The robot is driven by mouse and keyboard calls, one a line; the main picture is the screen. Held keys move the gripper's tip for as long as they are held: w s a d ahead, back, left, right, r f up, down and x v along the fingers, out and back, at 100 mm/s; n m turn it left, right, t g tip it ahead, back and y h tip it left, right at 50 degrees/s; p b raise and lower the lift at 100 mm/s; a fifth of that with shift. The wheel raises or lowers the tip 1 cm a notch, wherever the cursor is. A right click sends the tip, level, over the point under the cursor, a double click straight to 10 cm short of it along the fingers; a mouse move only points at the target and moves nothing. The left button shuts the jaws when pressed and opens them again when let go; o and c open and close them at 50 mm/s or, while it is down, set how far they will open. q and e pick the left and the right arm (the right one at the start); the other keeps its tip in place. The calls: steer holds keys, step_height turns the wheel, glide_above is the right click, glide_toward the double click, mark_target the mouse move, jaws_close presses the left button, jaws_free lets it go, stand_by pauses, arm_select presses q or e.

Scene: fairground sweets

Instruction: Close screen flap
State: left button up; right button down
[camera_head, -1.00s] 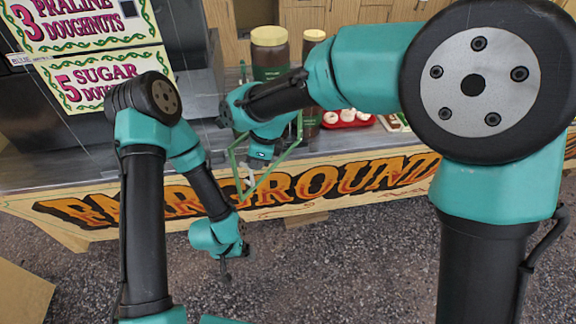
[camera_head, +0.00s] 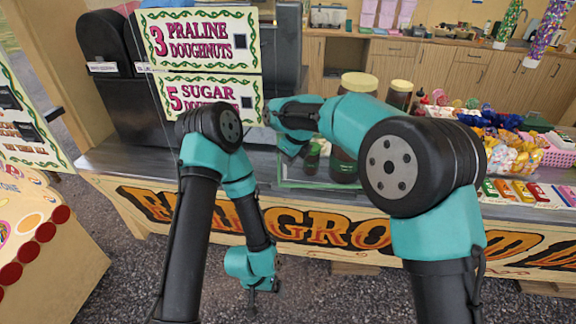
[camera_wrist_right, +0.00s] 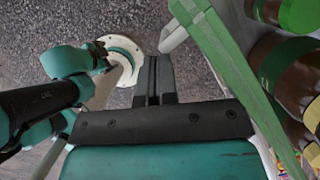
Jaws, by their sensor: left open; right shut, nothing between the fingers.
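The screen flap is a clear panel with a green frame. In the head view its lower green edge (camera_head: 325,186) runs along the counter front, and my right arm hides much of the rest. In the right wrist view a green frame bar (camera_wrist_right: 228,68) slants past on the right of my right gripper (camera_wrist_right: 152,62). That gripper is shut and empty, with a small gap seeming to separate it from the bar. In the head view its fingers are hard to make out. My left gripper (camera_head: 264,287) is open and empty, low in front of the counter.
Brown jars with pale lids (camera_head: 358,83) stand behind the flap. Price signs (camera_head: 200,40) hang at the left. Sweets and bagged toys (camera_head: 510,150) cover the counter's right side. The gravel ground (camera_head: 330,295) in front of the counter is clear.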

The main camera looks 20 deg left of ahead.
steer(key=shift+w, duration=0.25)
steer(key=shift+s, duration=0.1)
stand_by(0.3)
arm_select(q)
steer(key=shift+w+d, duration=0.2)
steer(key=shift+d, duration=0.1)
arm_select(e)
steer(key=s+d+r, duration=0.4)
steer(key=d+r, duration=0.1)
steer(key=r, duration=0.5)
steer(key=shift+d+r, duration=0.2)
steer(key=shift+r, duration=0.05)
arm_select(q)
steer(key=shift+c, duration=0.2)
